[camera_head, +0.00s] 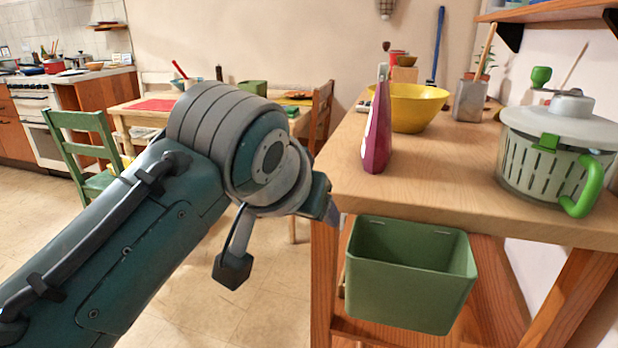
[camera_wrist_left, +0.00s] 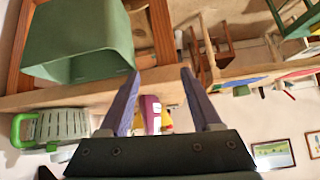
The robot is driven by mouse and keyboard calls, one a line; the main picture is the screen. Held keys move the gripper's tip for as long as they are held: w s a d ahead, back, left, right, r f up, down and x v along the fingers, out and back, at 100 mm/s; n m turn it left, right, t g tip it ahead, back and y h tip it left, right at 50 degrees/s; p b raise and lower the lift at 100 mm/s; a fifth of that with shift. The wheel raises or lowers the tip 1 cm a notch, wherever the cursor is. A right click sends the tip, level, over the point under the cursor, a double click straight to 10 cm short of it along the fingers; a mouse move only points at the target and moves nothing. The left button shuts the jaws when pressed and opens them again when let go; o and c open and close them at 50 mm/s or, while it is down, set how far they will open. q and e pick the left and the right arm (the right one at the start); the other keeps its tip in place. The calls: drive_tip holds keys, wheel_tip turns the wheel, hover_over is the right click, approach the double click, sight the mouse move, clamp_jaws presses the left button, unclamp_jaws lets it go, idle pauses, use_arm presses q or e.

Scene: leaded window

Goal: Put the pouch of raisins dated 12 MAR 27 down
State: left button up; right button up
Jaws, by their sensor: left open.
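A purple pouch (camera_head: 378,128) with a pale panel stands upright on the wooden worktop (camera_head: 440,185), near its left end. No date can be read on it. In the left wrist view, which is upside down, the pouch (camera_wrist_left: 152,112) shows beyond and between my fingers. My left gripper (camera_head: 328,203) is at the worktop's front left corner, mostly hidden behind its own wrist. In the left wrist view my left gripper (camera_wrist_left: 160,73) is open with nothing between its fingertips, apart from the pouch. My right gripper is in neither view.
A yellow bowl (camera_head: 415,108) stands behind the pouch. A salad spinner (camera_head: 550,155) with a green handle is at the right. A green bin (camera_head: 410,280) hangs below the worktop's front edge. The worktop between pouch and spinner is clear. A dining table (camera_head: 130,112) is behind my arm.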

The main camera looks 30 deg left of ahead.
use_arm(q)
drive_tip(key=s+d+f+m+g+h, duration=0.1)
drive_tip(key=s+f+m+g, duration=0.1)
drive_tip(key=s, duration=1)
drive_tip(key=s+d+f+m+g+h, duration=0.1)
drive_tip(key=s+d+f+m+g, duration=0.1)
drive_tip(key=s, duration=1.1)
drive_tip(key=shift+d+f+g, duration=0.15)
drive_tip(key=shift+f+g, duration=0.55)
drive_tip(key=shift+f, duration=0.2)
